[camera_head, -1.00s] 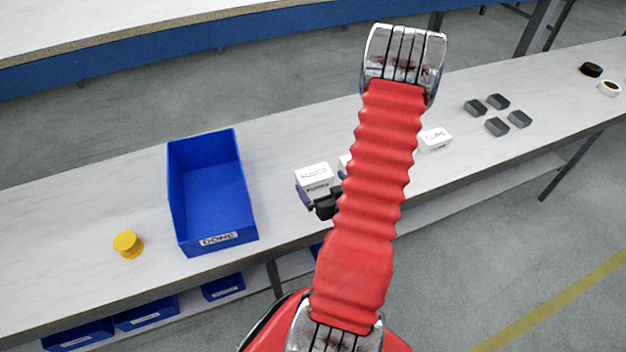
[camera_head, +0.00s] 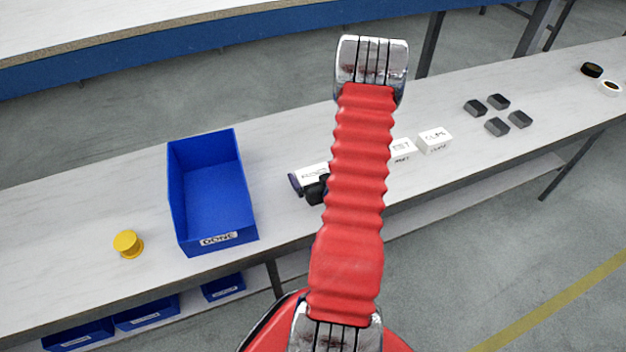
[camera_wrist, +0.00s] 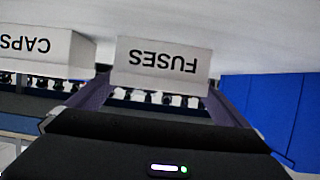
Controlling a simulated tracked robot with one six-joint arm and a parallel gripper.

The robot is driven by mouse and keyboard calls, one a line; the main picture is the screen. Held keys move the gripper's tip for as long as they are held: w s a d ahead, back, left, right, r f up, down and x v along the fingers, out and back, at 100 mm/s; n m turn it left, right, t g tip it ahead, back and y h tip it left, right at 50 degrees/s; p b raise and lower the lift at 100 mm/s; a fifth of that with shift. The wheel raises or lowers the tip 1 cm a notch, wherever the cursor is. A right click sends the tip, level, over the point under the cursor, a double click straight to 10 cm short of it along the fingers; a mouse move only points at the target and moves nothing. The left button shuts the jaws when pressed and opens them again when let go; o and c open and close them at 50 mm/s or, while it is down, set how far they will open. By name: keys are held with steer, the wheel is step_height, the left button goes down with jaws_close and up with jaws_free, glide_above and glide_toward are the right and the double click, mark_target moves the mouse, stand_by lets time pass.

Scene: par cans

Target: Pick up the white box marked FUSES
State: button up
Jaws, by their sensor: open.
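The white FUSES box (camera_wrist: 163,62) is in the middle of the wrist view, its lettering upside down. In the head view a white box (camera_head: 315,171) just left of my arm appears to be the same one, partly covered by my gripper (camera_head: 308,186). In the wrist view my gripper (camera_wrist: 160,88) is open, with one purple finger on each side of the FUSES box's lower part. I cannot tell whether the fingers touch it. The arm hides part of the gripper in the head view.
A white CAPS box (camera_wrist: 45,48) stands close left of the FUSES box in the wrist view. Two more white boxes (camera_head: 402,150) (camera_head: 435,140) stand right of the arm. A blue DONE bin (camera_head: 218,240) and a yellow spool (camera_head: 128,244) are left, dark blocks (camera_head: 497,127) right.

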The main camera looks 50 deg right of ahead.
steer(key=x, duration=0.5)
steer(key=shift+s, duration=0.1)
stand_by(0.4)
steer(key=shift+r, duration=0.1)
steer(key=c, duration=1)
